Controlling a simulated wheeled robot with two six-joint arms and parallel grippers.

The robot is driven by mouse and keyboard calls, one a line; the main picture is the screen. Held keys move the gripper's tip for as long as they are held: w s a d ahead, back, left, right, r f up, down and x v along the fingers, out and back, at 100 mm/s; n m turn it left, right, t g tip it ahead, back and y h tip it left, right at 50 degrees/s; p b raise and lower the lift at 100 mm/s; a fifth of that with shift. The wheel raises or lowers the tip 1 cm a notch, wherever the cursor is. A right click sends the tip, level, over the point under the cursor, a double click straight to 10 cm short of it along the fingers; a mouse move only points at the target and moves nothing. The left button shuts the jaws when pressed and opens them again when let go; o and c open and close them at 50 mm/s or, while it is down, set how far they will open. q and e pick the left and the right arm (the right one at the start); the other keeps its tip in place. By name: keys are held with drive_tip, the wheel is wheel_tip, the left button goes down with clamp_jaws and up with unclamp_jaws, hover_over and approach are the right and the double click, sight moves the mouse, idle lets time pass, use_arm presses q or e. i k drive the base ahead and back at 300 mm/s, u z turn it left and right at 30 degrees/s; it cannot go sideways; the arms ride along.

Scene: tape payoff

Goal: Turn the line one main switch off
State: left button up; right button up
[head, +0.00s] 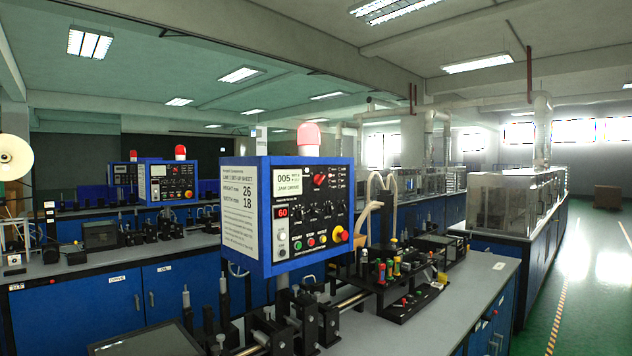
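A blue control box (264,243) stands on a post over the near bench. A paper on its left side reads as a line 1 set-up sheet, with 26 and 18 on it. On its front panel is a red rotary switch (320,180), upper right of centre, which looks like the main switch; its handle looks slanted, but its markings are too small to read. A red display (282,212) shows 60, and a red dome lamp (308,138) sits on top. A red mushroom button on yellow (341,234) is at the lower right. Neither of my grippers is in view.
The near bench (420,322) carries shafts, black blocks and a rack of coloured-handled tools (388,275) right of the box. A second blue control box (168,182) stands on the bench behind, left. Green floor (590,290) is open at right.

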sight(318, 179)
drive_tip(key=z, duration=0.35)
drive_tip(key=k, duration=0.5)
drive_tip(key=z, duration=1.1)
drive_tip(key=i, duration=1.9)
drive_tip(key=u, duration=1.55)
drive_tip(key=i, duration=0.65)
drive_tip(key=u, duration=0.65)
